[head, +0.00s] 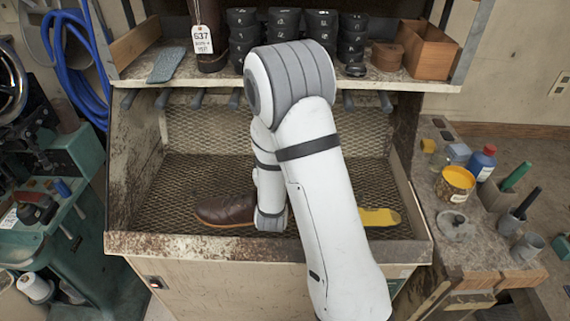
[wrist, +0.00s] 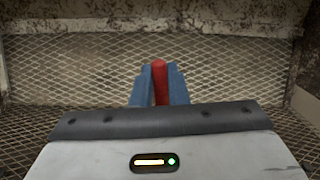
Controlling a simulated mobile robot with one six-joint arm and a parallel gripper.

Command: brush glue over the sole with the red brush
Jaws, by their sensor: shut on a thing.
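My gripper (wrist: 160,92) is shut on the red brush (wrist: 160,75). In the wrist view the red handle stands between the two blue fingers, and the bristles are hidden. In the head view my white arm covers the gripper and the brush. A flat yellow piece (head: 380,217), perhaps the sole, lies on the mesh bench floor, right of my arm and partly hidden by it. I cannot tell whether the brush touches it. A brown shoe (head: 225,209) lies on the mesh left of my arm. A tin of yellow glue (head: 455,184) stands open on the right side bench.
The mesh bench (head: 180,180) has side walls and a front lip. A blue bottle (head: 482,162) and small cups stand on the right. A green machine (head: 75,150) is at left.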

